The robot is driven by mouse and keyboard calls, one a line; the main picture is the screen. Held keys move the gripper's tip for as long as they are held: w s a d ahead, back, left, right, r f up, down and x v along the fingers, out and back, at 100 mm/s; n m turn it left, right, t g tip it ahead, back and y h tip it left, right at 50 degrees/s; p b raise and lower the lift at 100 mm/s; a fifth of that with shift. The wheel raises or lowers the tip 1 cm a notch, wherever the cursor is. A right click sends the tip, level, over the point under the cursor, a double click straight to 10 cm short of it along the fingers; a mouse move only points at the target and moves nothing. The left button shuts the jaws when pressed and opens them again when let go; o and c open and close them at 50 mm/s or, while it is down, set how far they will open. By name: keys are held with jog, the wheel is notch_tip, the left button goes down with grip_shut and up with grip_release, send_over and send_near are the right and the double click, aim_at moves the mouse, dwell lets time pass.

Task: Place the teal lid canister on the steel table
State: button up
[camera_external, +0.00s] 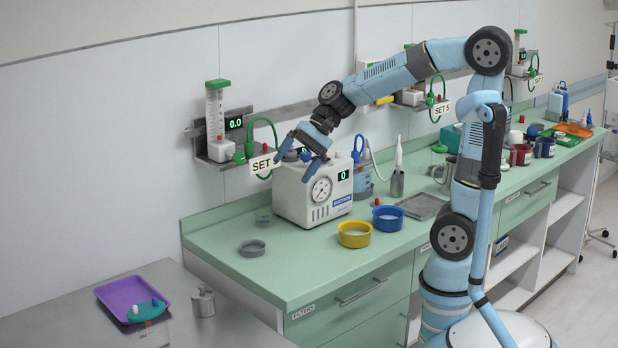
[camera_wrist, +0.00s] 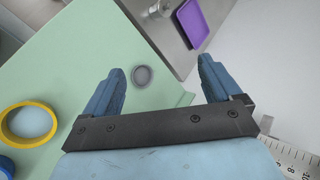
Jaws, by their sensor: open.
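My gripper (camera_external: 300,158) is open, above and in front of the white suction machine (camera_external: 312,195) on the green counter. In the wrist view its two fingers (camera_wrist: 158,78) stand wide apart with nothing between them. The steel table (camera_external: 60,320) is at the lower left; it also shows in the wrist view (camera_wrist: 207,50). On it stands a steel flask (camera_external: 203,301), seen in the wrist view (camera_wrist: 160,9) too, beside a purple tray (camera_external: 115,289). I cannot clearly single out a teal-lidded canister. A small teal piece (camera_external: 146,313) shows at the tray's front edge.
A grey dish (camera_external: 252,248) sits near the counter's left end, with yellow (camera_external: 354,235) and blue (camera_external: 388,217) bowls farther right. Lidded jars (camera_external: 520,153) crowd the counter's far right. The steel table has bare room left of the tray.

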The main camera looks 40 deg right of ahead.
jog(key=s+d+n+t+h, duration=0.2)
jog(key=s+d+h, duration=0.2)
jog(key=d, duration=1)
jog(key=s+d+n+t+h, duration=0.2)
jog(key=s+d, duration=0.5)
jog(key=d, duration=0.7)
jog(key=r+n+h, duration=0.1)
jog(key=h, duration=0.1)
jog(key=shift+t+h, duration=0.4)
